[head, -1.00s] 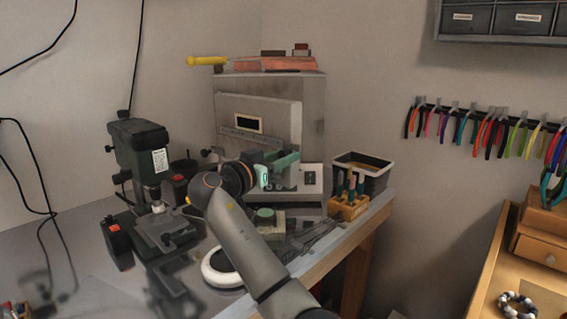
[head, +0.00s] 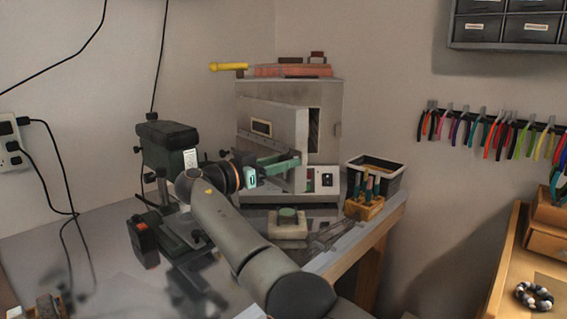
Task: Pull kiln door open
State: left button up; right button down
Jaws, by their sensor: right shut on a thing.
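The grey kiln (head: 324,105) stands at the back of the workbench. A dark strip of the opening shows along the right. My right gripper (head: 283,165) is in front of the lower door with its green fingers shut on the door handle. The grip itself is small and partly hidden, as is the handle. My left gripper is not in view.
A drill press (head: 166,147) stands close on the left of my right arm. A wooden tool block (head: 364,206) and a black bin (head: 374,175) are at right. A pale block with a green top (head: 288,223) lies before the kiln. Pliers (head: 490,133) hang on the wall.

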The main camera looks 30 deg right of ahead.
dwell(0.4)
jog(key=c, duration=0.8)
grip_release()
jog(key=shift+c, duration=0.2)
jog(key=shift+a, duration=0.1)
jog(key=v, duration=0.7)
jog(key=shift+a+b, duration=0.25)
jog(key=shift+b, duration=0.1)
